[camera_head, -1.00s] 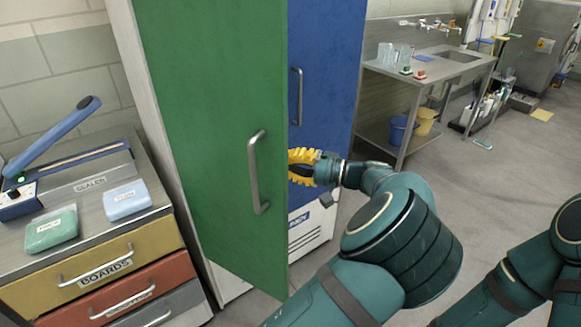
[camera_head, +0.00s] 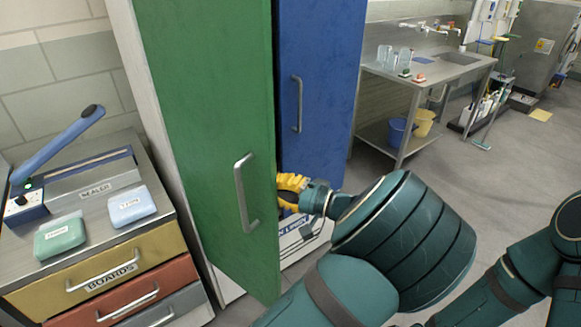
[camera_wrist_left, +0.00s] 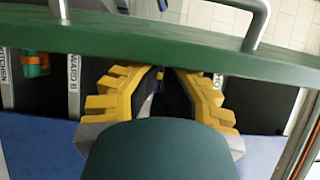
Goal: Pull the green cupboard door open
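The green cupboard door (camera_head: 205,130) stands ajar, its hinge side on the left and its free edge swung out. Its grey bar handle (camera_head: 245,195) is on the outer face. My left gripper (camera_head: 292,190), with yellow fingers, is at the inner side of the free edge, partly hidden by the door. In the left wrist view the door edge (camera_wrist_left: 120,42) runs across the top, with the handle beyond it. There the yellow fingers (camera_wrist_left: 168,72) come together just behind the edge, holding nothing visible; their tips are partly covered. My right gripper is out of view.
A blue door (camera_head: 318,70) stands to the right of the green one. A drawer cabinet (camera_head: 165,222) with a sealer (camera_head: 75,180) on top stands at the left, near the door's outer side. The floor (camera_head: 450,175) at the right is open.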

